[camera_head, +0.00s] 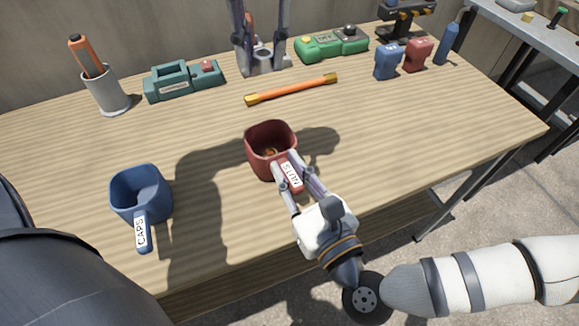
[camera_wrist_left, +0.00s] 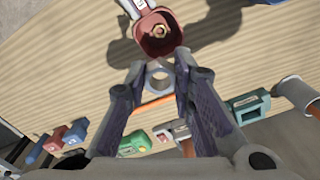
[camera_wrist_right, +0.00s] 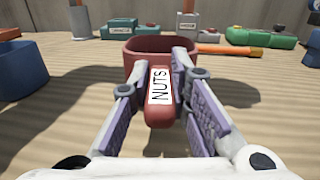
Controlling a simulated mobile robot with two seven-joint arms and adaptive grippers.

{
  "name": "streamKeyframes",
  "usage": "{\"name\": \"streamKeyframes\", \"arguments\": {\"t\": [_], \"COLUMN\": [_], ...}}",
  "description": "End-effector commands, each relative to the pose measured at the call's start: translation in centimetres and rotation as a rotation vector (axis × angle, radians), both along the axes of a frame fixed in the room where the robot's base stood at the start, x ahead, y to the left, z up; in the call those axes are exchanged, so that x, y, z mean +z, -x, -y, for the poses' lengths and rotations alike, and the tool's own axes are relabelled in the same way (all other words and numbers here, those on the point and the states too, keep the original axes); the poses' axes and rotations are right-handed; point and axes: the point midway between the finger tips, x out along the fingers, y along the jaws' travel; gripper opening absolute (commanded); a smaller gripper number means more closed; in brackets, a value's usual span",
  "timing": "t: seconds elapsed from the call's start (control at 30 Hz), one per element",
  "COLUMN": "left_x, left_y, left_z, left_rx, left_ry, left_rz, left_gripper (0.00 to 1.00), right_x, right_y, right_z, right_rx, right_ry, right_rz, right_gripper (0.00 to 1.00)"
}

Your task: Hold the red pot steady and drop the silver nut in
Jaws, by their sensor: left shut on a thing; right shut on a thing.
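The red pot (camera_head: 269,133) stands upright on the table, with its NUTS-labelled handle towards me. My right gripper (camera_head: 289,182) is shut on that handle, one finger on each side, as the right wrist view (camera_wrist_right: 160,95) also shows. A brass-coloured nut (camera_wrist_left: 158,32) lies inside the pot. My left gripper (camera_head: 262,48) is at the top of the head view, beyond the pot. In the left wrist view it is shut on the silver nut (camera_wrist_left: 158,76), a ring between its fingertips, apart from the pot. I cannot clearly make out the silver nut in the head view.
A blue CAPS pot (camera_head: 140,190) stands at left. An orange rod (camera_head: 291,90) lies behind the red pot. Along the back are a grey cup with a tool (camera_head: 107,93), a teal case (camera_head: 182,82) and a green box (camera_head: 331,45). The table right of the red pot is clear.

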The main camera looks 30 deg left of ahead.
Motion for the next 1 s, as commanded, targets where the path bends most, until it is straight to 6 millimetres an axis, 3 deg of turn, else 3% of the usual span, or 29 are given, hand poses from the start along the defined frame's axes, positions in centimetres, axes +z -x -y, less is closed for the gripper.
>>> {"name": "streamKeyframes", "arguments": {"t": [0.53, 0.57, 0.63, 0.67, 1.0], "left_x": [0.01, 0.01, 0.00, 0.00, 0.01], "left_y": [0.00, 0.00, 0.00, 0.00, 0.00], "left_z": [0.00, 0.00, 0.00, 0.00, 0.00], "left_rx": [0.000, 0.000, 0.000, 0.000, 0.000], "left_ry": [0.000, 0.000, 0.000, 0.000, 0.000], "left_rz": [0.000, 0.000, 0.000, 0.000, 0.000], "left_gripper": [0.00, 0.00, 0.00, 0.00, 0.00], "right_x": [-0.77, -0.78, -0.78, -0.78, -0.80], "right_y": [0.00, 0.00, 0.00, 0.00, -0.01], "right_z": [0.00, 0.00, 0.00, 0.00, 0.02], "right_rx": [0.000, 0.000, 0.000, 0.000, 0.000], "right_ry": [-0.001, -0.001, 0.000, 0.000, 0.001], "right_rz": [-0.001, -0.001, -0.001, -0.001, -0.001], "right_gripper": [0.00, 0.22, 0.38, 0.41, 0.41]}}
